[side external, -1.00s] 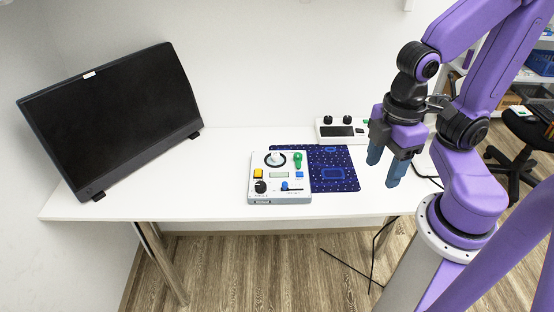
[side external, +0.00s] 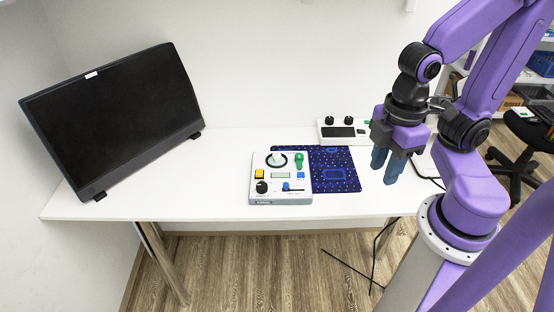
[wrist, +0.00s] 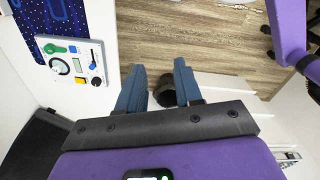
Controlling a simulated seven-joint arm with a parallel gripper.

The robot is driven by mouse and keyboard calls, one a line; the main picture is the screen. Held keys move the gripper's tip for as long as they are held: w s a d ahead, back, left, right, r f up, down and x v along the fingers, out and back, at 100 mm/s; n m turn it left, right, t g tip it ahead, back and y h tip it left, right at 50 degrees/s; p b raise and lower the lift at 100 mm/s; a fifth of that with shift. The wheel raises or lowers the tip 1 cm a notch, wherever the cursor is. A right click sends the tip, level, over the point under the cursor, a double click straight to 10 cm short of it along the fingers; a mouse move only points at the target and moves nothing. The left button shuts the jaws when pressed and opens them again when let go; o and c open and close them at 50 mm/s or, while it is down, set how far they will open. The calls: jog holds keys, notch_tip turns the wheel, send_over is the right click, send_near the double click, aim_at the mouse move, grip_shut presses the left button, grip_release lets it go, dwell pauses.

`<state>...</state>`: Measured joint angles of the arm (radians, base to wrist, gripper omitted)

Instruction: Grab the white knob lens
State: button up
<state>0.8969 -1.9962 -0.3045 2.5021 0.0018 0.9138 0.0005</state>
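The white knob (side external: 277,158) stands inside a black ring on a light grey control panel (side external: 257,159) on the white table. The knob also shows at the left of the wrist view (wrist: 60,67), on the panel (wrist: 84,46). My gripper (side external: 385,174) is in the air to the right of the panel and the blue mat, well apart from the knob. In the wrist view my gripper's two blue fingers (wrist: 159,66) are apart, with nothing held between them. A dark round shape shows beyond them; I cannot tell what it is.
The panel also carries a green knob (side external: 299,160), a yellow button (side external: 259,174) and a black knob (side external: 261,187). A dark blue patterned mat (side external: 346,161) lies at its right. A white box with black knobs (side external: 328,134) stands behind. A black monitor (side external: 115,120) fills the table's left.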

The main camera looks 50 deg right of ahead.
aim_at(278, 156)
jog(key=w+d+f+n+t+h, duration=0.35)
jog(key=w+d+h, duration=0.2)
jog(key=w, duration=0.25)
jog(key=w+d+f+n+t+h, duration=0.2)
jog(key=w+d+n+t+h, duration=0.35)
jog(key=w, duration=0.25)
jog(key=w+a+f+n+t+y, duration=0.1)
jog(key=f+n+y, duration=0.1)
jog(key=f+n, duration=0.2)
jog(key=w+a+f+n+t+y, duration=0.1)
jog(key=w+a+f+n+y, duration=0.1)
jog(key=f, duration=0.3)
jog(key=w+a+f+n+t+y, duration=0.2)
jog(key=f+n+y, duration=0.1)
jog(key=f+n, duration=0.1)
jog(key=shift+f+n, duration=0.3)
jog(key=shift+n, duration=0.5)
jog(key=shift+w+f, duration=0.1)
jog(key=shift+f, duration=0.1)
jog(key=x, duration=1.7)
jog(key=shift+a+f, duration=0.1)
jog(key=shift+a, duration=0.1)
grip_shut()
